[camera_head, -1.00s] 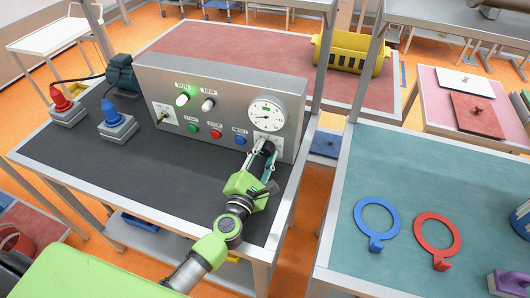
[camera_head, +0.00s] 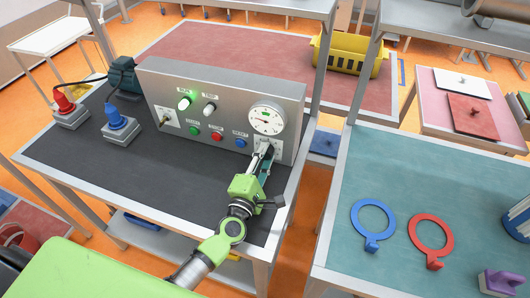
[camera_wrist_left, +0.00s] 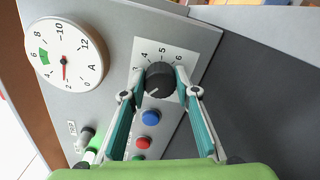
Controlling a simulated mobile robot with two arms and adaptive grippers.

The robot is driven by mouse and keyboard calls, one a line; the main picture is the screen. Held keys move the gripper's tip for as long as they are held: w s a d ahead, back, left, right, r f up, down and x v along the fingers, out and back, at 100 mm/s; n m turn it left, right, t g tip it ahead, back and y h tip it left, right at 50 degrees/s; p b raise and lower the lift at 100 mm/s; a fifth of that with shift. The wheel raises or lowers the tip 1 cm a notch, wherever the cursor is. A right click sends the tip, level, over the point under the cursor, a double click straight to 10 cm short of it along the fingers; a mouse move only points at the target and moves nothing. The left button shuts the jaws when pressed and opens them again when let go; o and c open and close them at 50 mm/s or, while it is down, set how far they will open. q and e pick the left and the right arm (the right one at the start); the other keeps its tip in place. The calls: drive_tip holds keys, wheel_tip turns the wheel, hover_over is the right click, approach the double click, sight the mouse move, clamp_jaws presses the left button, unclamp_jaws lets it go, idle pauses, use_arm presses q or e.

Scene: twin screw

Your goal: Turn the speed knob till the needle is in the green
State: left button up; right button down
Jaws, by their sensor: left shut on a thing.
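The black speed knob (camera_wrist_left: 160,78) sits on a white numbered plate (camera_wrist_left: 148,50) on the panel. My left gripper (camera_wrist_left: 161,85) is shut on the knob, one teal-padded finger on each side. A white line on the knob points down-left in the wrist view; digits 3 to 6 show around it. The round gauge (camera_wrist_left: 66,55) has a green sector (camera_wrist_left: 43,56) and a red needle (camera_wrist_left: 65,70), which points near the 2, outside the green. In the head view my left gripper (camera_head: 264,155) reaches the panel below the gauge (camera_head: 266,119). My right gripper is not in view.
The grey panel box (camera_head: 220,75) also carries a lit green lamp (camera_head: 184,103), a white lamp, a toggle switch and three buttons, the blue one (camera_head: 240,143) close to my gripper. The dark bench top (camera_head: 130,165) in front is mostly clear.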

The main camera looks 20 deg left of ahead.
use_arm(q)
drive_tip(key=shift+m+p, duration=0.45)
drive_tip(key=shift+m, duration=0.65)
drive_tip(key=shift+f, duration=0.1)
drive_tip(key=o, duration=1.1)
drive_tip(key=s, duration=1.2)
drive_tip(key=shift+a, duration=0.2)
